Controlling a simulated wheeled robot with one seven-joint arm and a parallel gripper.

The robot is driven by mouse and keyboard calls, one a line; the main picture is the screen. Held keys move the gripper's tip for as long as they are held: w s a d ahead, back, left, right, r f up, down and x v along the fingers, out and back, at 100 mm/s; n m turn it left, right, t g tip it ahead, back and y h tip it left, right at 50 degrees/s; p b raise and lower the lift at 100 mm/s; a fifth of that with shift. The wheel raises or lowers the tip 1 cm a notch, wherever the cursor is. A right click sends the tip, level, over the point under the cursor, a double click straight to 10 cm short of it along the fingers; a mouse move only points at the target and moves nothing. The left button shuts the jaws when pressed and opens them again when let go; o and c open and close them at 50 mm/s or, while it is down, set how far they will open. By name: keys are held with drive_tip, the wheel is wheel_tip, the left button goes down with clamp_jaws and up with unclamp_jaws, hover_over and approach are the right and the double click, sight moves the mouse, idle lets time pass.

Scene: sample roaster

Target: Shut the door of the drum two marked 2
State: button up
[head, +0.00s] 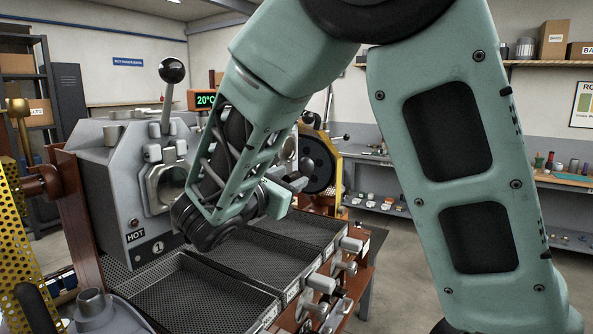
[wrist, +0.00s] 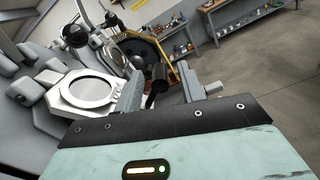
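Drum one's grey housing (head: 125,200), marked 1 with a HOT label, stands at the left in the head view. Drum two's front is mostly hidden behind my arm, and no mark 2 is readable. In the wrist view a pale round ring (wrist: 88,88) with a grey centre sits left of my fingers; I cannot tell whether it is drum two's door or its mouth. My gripper (head: 283,193) is in front of the machine; in the wrist view its fingers (wrist: 160,92) stand apart. A dark cylindrical piece (wrist: 158,78) shows between or behind them; contact cannot be told.
Mesh cooling trays (head: 200,295) lie below the drums, with several grey handles (head: 335,268) along their right edge. A dark round plate in a yellow frame (head: 333,170) stands beyond my gripper. A ball-topped lever (head: 171,72) rises above drum one. Floor at the right is clear.

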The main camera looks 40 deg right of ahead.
sight(298, 174)
drive_tip(key=shift+x, duration=1.8)
clamp_jaws()
drive_tip(key=f, duration=0.1)
drive_tip(key=w+f+m+b, duration=0.1)
drive_tip(key=w+f, duration=0.1)
drive_tip(key=shift+a, duration=0.35)
unclamp_jaws()
